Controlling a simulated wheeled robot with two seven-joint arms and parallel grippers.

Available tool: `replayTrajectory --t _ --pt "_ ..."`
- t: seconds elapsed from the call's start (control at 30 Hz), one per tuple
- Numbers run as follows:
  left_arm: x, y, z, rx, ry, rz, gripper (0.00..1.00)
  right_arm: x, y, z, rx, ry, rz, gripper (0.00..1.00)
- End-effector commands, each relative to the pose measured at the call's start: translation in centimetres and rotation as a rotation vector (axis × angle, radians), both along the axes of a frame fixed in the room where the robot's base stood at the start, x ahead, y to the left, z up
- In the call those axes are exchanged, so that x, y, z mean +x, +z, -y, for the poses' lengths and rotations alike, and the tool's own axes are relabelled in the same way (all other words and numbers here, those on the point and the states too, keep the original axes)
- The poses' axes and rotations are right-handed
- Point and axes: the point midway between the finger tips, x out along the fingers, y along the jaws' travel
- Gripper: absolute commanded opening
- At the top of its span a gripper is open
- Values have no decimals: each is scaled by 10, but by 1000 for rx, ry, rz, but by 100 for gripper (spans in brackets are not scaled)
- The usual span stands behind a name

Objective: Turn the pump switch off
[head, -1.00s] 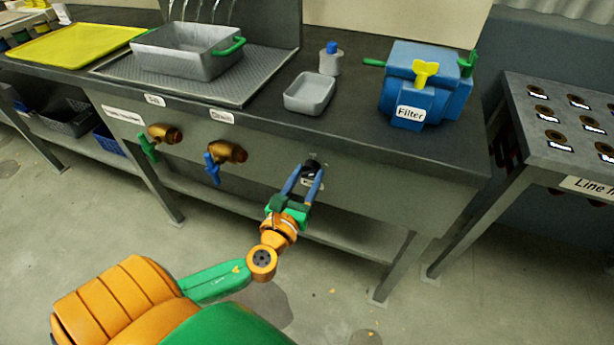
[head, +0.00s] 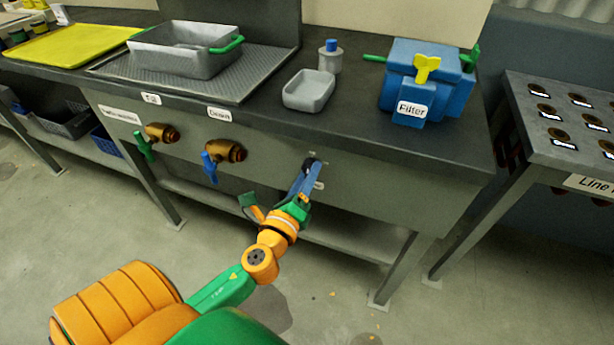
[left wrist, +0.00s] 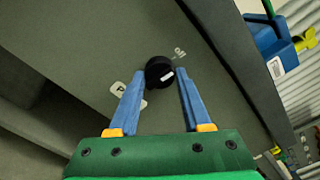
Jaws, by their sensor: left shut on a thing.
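The pump switch is a black round knob (left wrist: 160,72) with a white mark, on the front panel below the counter. In the head view only a little of the knob (head: 314,160) shows, at the tips of my left gripper (head: 308,172). My left gripper's blue fingers (left wrist: 161,80) are on both sides of the knob and are shut on it. Small lettering (left wrist: 179,53) stands on the panel beside the knob. My right gripper is not in view.
Two brass valves, one with a green handle (head: 144,146) and one with a blue handle (head: 210,167), are on the panel to the left. A grey dish (head: 309,91) and a blue filter unit (head: 432,78) stand on the counter above.

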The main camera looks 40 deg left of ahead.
Motion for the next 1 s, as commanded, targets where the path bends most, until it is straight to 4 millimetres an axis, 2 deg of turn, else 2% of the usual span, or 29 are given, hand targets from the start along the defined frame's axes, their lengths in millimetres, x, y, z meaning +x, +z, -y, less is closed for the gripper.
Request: replayTrajectory --t 0.33,0.9,0.93,1.0 --pt "0 -1 0 -130 0 29 0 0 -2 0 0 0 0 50" --pt "0 0 0 -156 0 35 0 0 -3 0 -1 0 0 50" --pt "0 0 0 -155 0 35 56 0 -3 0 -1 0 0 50" --pt "0 0 0 -155 0 35 75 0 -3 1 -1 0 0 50"
